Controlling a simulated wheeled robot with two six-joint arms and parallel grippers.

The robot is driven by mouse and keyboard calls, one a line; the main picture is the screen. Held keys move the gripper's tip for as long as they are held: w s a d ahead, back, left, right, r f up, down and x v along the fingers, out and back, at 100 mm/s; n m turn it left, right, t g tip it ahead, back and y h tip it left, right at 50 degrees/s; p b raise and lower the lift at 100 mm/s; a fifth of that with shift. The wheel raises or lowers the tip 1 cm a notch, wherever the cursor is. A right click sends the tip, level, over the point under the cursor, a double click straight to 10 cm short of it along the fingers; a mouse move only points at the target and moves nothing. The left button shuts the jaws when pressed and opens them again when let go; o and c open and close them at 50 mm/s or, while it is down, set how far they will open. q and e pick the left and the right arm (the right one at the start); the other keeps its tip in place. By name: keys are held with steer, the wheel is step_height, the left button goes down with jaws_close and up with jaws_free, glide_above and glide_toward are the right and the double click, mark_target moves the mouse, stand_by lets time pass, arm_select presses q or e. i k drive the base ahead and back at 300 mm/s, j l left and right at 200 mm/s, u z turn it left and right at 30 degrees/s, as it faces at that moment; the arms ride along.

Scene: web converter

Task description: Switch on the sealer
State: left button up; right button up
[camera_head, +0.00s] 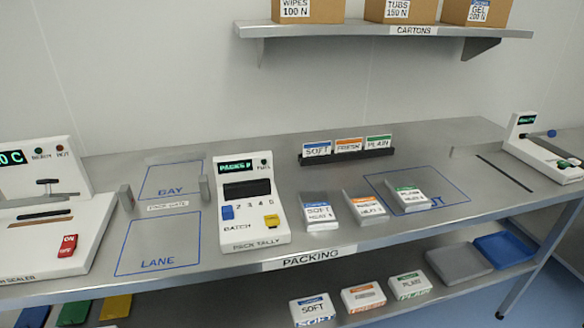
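The sealer (20,215) is a white machine at the left end of the bench, cut off by the picture's left edge. Its upright panel has a dark display with green figures, of which "0 C" shows. Beside the display are two small lamps, one dark green and one dark red. A red rocker switch (67,246) marked ON sits at the front right of its base; I cannot tell its position for sure. A dark lever (47,182) and a brown strip lie above the switch. Neither of my grippers is in view.
A white pack tally unit (247,205) stands right of the blue LANE outline (158,245). Small gate posts (126,197) stand between sealer and tally. Several labelled packs (319,212) lie further right. A shelf with cartons (385,29) hangs above. The LANE area is empty.

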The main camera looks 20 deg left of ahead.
mark_target(68, 246)
steer(key=u, duration=1.95)
